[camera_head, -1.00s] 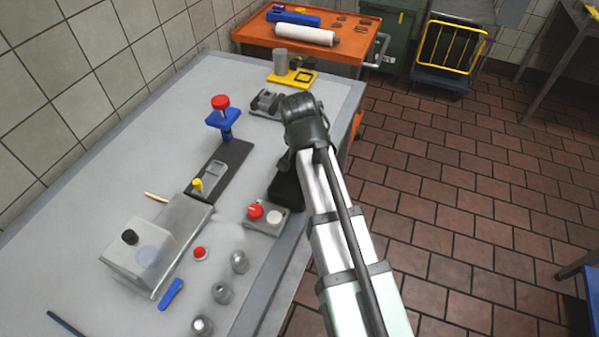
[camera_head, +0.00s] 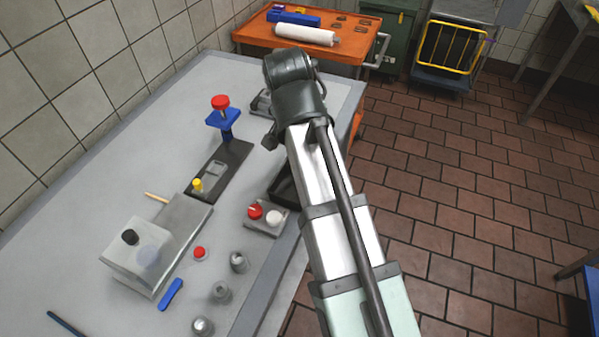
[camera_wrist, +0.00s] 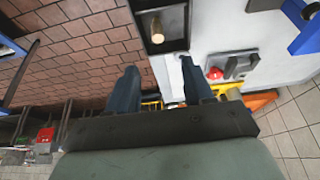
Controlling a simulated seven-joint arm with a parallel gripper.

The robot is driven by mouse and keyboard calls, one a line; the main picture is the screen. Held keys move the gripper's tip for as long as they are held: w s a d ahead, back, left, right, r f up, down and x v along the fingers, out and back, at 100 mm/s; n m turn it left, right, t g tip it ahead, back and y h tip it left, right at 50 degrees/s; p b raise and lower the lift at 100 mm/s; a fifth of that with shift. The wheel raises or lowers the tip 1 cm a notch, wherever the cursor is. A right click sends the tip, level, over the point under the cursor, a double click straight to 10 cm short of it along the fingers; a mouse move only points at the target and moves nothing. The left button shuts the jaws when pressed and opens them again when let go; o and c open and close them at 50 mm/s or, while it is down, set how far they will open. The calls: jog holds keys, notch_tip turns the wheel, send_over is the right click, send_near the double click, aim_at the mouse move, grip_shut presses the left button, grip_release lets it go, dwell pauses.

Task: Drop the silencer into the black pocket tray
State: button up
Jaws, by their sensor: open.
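The black pocket tray (camera_head: 284,184) sits at the table's right edge in the head view, partly covered by my arm. It also shows at the top of the wrist view (camera_wrist: 148,32). A small tan, brass-like cylinder, apparently the silencer (camera_wrist: 157,26), shows within the tray's outline in the wrist view; the head view hides it behind my arm. My gripper (camera_wrist: 160,86) is open, with two dark fingers spread apart and nothing seen between them. The tray lies beyond the fingertips. The head view does not show the fingers.
A blue stand with a red knob (camera_head: 223,118) rises from the table. An orange cart (camera_head: 347,50) stands behind. A yellow piece (camera_wrist: 230,88) shows near the fingers.

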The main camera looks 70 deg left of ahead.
jog(key=shift+v, duration=0.95)
